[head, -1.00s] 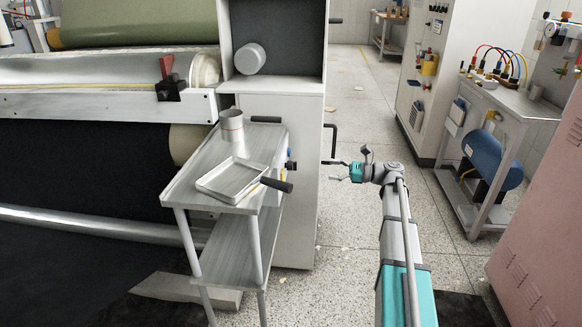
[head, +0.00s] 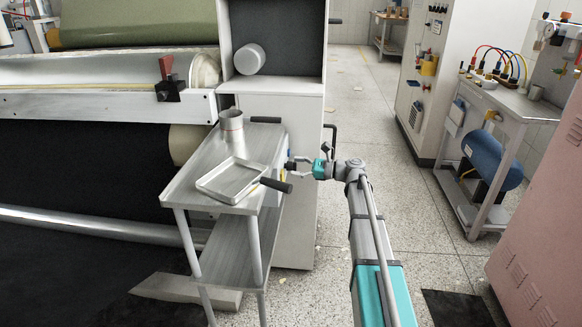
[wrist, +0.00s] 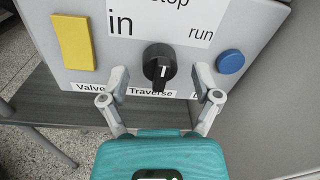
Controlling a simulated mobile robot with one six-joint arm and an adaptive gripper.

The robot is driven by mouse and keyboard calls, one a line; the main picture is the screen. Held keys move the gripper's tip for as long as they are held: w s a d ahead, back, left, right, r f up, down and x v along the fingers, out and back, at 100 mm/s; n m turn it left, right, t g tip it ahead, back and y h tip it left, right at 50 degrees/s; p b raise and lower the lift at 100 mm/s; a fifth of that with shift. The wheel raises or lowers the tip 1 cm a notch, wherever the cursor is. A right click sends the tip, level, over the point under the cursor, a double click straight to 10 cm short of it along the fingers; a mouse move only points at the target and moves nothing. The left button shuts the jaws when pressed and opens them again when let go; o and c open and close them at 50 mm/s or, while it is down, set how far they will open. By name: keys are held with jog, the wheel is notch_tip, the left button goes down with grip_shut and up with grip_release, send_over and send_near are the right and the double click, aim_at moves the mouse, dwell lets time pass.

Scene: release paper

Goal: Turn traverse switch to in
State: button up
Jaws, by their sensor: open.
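The traverse switch (wrist: 159,66) is a black rotary knob on a grey panel in the wrist view. Its white mark points down, away from the printed words. The label "in" is at its upper left, "run" at its upper right and part of "stop" above. A "Traverse" label (wrist: 152,92) sits just below it. My gripper (wrist: 161,84) is open, with one fingertip on each side of the knob and a visible gap on both sides. In the head view my gripper (head: 298,168) is at the cabinet's right side, where the switch is too small to make out.
A yellow plate (wrist: 73,41) and a blue button (wrist: 230,62) flank the switch on the panel. A metal cart (head: 222,166) with a cup (head: 232,127) and a tray (head: 232,181) stands left of my gripper.

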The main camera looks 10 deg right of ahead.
jog(key=shift+x, duration=0.9)
grip_shut()
